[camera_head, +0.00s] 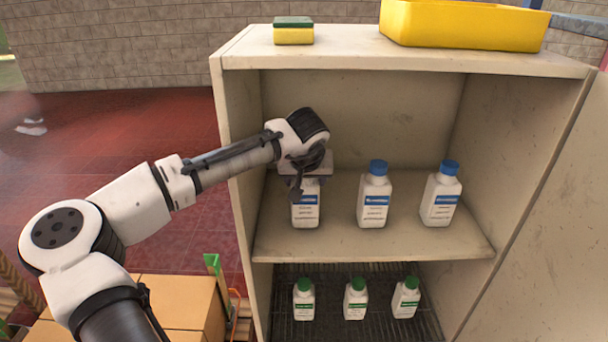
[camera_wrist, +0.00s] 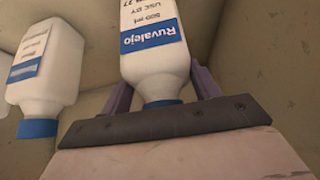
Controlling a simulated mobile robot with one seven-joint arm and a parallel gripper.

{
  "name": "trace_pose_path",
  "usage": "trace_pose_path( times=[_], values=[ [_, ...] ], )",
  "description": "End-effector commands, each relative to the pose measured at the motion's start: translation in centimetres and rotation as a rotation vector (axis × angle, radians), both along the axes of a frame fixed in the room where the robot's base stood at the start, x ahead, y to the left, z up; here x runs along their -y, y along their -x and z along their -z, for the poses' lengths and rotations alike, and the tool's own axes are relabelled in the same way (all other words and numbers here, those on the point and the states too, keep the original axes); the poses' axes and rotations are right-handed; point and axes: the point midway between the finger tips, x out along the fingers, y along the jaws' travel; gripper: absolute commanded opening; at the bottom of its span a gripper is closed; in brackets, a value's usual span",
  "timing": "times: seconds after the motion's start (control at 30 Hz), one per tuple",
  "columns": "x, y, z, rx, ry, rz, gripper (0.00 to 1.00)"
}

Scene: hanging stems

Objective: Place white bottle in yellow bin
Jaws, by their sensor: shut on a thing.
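Three white bottles with blue caps and blue labels stand in the upper compartment of the cabinet. The left bottle (camera_head: 306,212) is under my gripper (camera_head: 305,182), which is shut on its upper part; it appears to stand on the shelf. In the wrist view, this bottle (camera_wrist: 154,50) sits between the purple fingers of my gripper (camera_wrist: 161,94), its blue cap partly hidden. The middle bottle (camera_head: 375,198) and right bottle (camera_head: 440,196) stand apart to the right. The yellow bin (camera_head: 462,28) is on top of the cabinet at the right.
Three white bottles with green caps (camera_head: 355,300) stand in the lower compartment. A green and yellow sponge (camera_head: 293,31) lies on the cabinet top. The cabinet's left wall (camera_head: 240,150) is close to my arm. Cardboard boxes (camera_head: 185,302) stand low at left.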

Motion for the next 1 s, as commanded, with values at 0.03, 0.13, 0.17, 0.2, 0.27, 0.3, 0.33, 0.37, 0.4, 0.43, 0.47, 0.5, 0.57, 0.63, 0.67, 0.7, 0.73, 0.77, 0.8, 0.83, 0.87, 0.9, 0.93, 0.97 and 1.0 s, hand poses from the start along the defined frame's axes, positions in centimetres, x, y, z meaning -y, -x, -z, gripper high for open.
trace_pose_path(
  times=[0.03, 0.13, 0.17, 0.2, 0.27, 0.3, 0.33, 0.37, 0.4, 0.43, 0.47, 0.5, 0.57, 0.63, 0.67, 0.7, 0.73, 0.77, 0.8, 0.83, 0.87, 0.9, 0.93, 0.97, 1.0],
  values=[
    [-0.1, -0.2, -0.6, 0.004, 0.002, 0.000, 0.00],
    [-0.3, -0.3, -0.3, 0.004, 0.001, 0.000, 0.00],
    [-0.3, -0.3, -0.2, 0.004, 0.001, 0.000, 0.00],
    [-0.3, -0.3, -0.1, 0.005, 0.001, 0.000, 0.00],
    [-0.3, -0.3, 0.0, 0.005, 0.001, 0.000, 0.00],
    [-0.3, -0.3, 0.0, 0.005, 0.001, 0.000, 0.00],
    [-0.3, -0.3, 0.0, 0.005, 0.001, 0.000, 0.00],
    [-0.3, -0.3, 0.0, 0.005, 0.001, 0.000, 0.00],
    [-0.3, -0.3, 0.0, 0.005, 0.001, 0.000, 0.00],
    [-0.3, -0.3, 0.1, 0.005, 0.001, 0.000, 0.00],
    [-0.2, -0.3, 0.2, 0.005, 0.002, 0.000, 0.00],
    [-0.2, -0.3, 0.3, 0.004, 0.002, 0.000, 0.00],
    [-0.2, -0.3, 0.5, 0.005, 0.002, 0.000, 0.00],
    [-0.3, -0.2, 0.4, 0.002, 0.001, 0.000, 0.71],
    [-0.3, -0.2, 0.4, 0.002, 0.001, 0.000, 0.75],
    [-0.3, -0.2, 0.4, 0.002, 0.001, 0.000, 0.80],
    [-0.3, -0.2, 0.4, 0.002, 0.001, 0.000, 0.83],
    [-0.3, -0.2, 0.4, 0.002, 0.001, 0.000, 0.83],
    [-0.3, -0.2, 0.4, 0.002, 0.001, 0.000, 0.83],
    [-0.3, -0.2, 0.4, 0.002, 0.001, 0.000, 0.83],
    [-0.3, -0.2, 0.4, 0.002, 0.001, -0.001, 0.83],
    [-0.3, -0.2, 0.4, 0.002, 0.001, -0.001, 0.83],
    [-0.3, -0.2, 0.4, 0.002, 0.001, -0.001, 0.83],
    [-0.3, -0.2, 0.4, 0.002, 0.001, -0.001, 0.83],
    [-0.3, -0.2, 0.4, 0.002, 0.001, -0.001, 0.83]
  ],
)
